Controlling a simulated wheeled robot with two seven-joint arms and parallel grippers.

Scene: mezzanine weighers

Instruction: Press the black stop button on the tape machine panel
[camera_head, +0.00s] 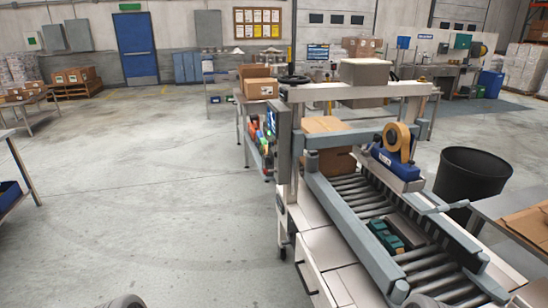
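The tape machine (375,225) stands at centre right, with a roller bed, blue side rails and a roll of tan tape (397,140) on a blue tape head. Its control panel (284,140) is a grey box on the near left post, seen nearly edge-on. The panel's face is turned to the left and shows a small blue screen-like patch and coloured spots. I cannot make out the black stop button at this angle and size. Neither gripper shows; only rounded dark parts, probably of my arms, rise at the bottom edge.
A cardboard box (328,137) sits inside the machine. A black bin (470,180) and a table with flat cardboard (528,222) stand at its right. The floor (150,190) left of the machine is clear. A table edge (20,165) shows at far left.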

